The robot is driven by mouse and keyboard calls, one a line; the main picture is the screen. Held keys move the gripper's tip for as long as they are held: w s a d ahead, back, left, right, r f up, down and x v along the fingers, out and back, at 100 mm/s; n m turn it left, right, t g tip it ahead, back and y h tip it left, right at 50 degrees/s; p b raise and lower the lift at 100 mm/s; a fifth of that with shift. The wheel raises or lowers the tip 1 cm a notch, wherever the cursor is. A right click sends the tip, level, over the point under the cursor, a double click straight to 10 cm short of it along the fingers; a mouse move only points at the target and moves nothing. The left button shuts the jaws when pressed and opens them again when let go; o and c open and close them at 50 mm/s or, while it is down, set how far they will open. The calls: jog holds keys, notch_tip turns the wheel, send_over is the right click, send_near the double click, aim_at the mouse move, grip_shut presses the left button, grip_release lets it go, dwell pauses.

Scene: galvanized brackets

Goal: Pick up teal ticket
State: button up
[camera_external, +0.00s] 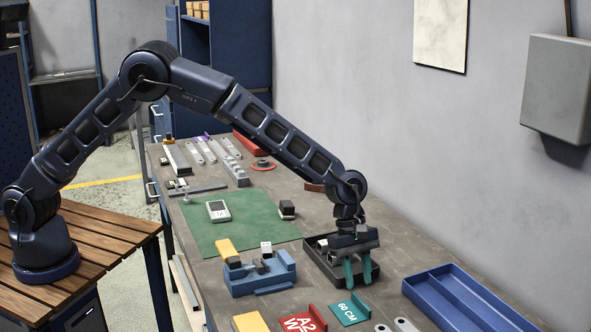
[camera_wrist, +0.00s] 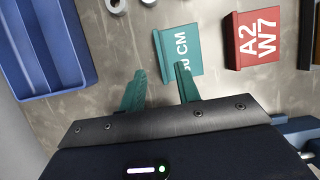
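The teal ticket (camera_external: 350,311), printed "60 CM", lies on the bench with a raised flange along one edge. In the wrist view the teal ticket (camera_wrist: 185,48) is just beyond my fingertips, and one finger covers part of its lettering. My gripper (camera_external: 359,284) points down, with two teal fingers spread apart and nothing between them. In the external view it hangs in front of the dark tray, behind the ticket. In the wrist view my gripper (camera_wrist: 160,70) has its flange side between the finger lines. I see no contact with the ticket.
A red "A2 W7" ticket (camera_external: 302,322) lies beside the teal one. A blue divided tray (camera_external: 420,291) is to the right. A dark tray (camera_external: 316,255) sits under my wrist, and a blue fixture (camera_external: 246,285) is to the left. Grey rings (camera_wrist: 116,6) lie near the ticket.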

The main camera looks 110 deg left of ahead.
aim_at(361, 301)
jog(key=shift+x, duration=2.55)
grip_shut()
